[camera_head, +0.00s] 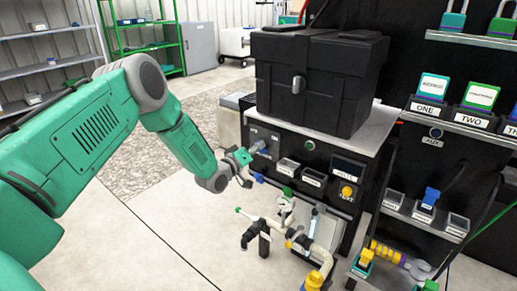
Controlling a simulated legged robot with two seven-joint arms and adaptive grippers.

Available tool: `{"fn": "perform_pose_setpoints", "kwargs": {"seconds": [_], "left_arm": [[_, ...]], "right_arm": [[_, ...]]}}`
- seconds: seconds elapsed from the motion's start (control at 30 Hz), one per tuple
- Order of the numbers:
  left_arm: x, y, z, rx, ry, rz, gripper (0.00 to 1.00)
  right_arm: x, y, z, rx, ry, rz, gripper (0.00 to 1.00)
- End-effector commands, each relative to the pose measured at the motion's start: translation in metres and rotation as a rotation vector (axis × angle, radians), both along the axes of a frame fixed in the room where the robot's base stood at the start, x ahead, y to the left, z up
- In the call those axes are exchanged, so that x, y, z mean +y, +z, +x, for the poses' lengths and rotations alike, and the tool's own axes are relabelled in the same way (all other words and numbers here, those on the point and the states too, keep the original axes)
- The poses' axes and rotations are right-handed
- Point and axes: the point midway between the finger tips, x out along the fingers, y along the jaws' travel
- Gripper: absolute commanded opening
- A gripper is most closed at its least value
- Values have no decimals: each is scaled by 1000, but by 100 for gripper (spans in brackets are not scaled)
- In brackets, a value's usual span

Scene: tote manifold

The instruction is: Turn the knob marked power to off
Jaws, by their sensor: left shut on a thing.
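A dark cabinet panel (322,160) stands at the middle right, below a black tote. At the panel's upper left, a small grey-blue knob (258,146) shows at the tip of my left gripper. The lettering near it is too small to read. My left gripper (249,157) reaches in from the left and is shut on this knob. The gripper's fingers partly cover the knob, so I cannot tell which way it points. My right gripper is not in view.
The black tote (320,80) sits on the cabinet top. A yellow button (347,191) and small bins (313,178) are on the panel. Pipe fittings (315,245) stand low in front. Shelves marked ONE and TWO (470,121) are at right. The floor at lower left is clear.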

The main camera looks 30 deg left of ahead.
Motion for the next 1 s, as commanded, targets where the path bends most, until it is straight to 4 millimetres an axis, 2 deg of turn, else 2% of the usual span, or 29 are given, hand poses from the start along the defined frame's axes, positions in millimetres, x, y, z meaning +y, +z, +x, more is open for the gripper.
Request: {"fn": "perform_pose_setpoints", "kwargs": {"seconds": [0.2, 0.23, 0.27, 0.3, 0.67, 0.77, 1.0], "left_arm": [[4, 1, 0, -1, 9, -1, 0], [4, 1, 0, -2, 9, -1, 17], [4, 1, 0, -2, 9, -1, 28], [4, 1, 0, -2, 8, -1, 34], [2, 1, -4, -1, 4, 0, 34], [3, 0, -15, 1, 4, 0, 34], [8, -1, -65, 2, 6, -6, 34]], "right_arm": [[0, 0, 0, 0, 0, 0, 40], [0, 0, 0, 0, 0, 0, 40], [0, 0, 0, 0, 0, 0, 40], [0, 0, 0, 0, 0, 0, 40], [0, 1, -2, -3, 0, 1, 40], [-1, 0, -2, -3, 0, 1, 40], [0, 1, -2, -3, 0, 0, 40]]}}
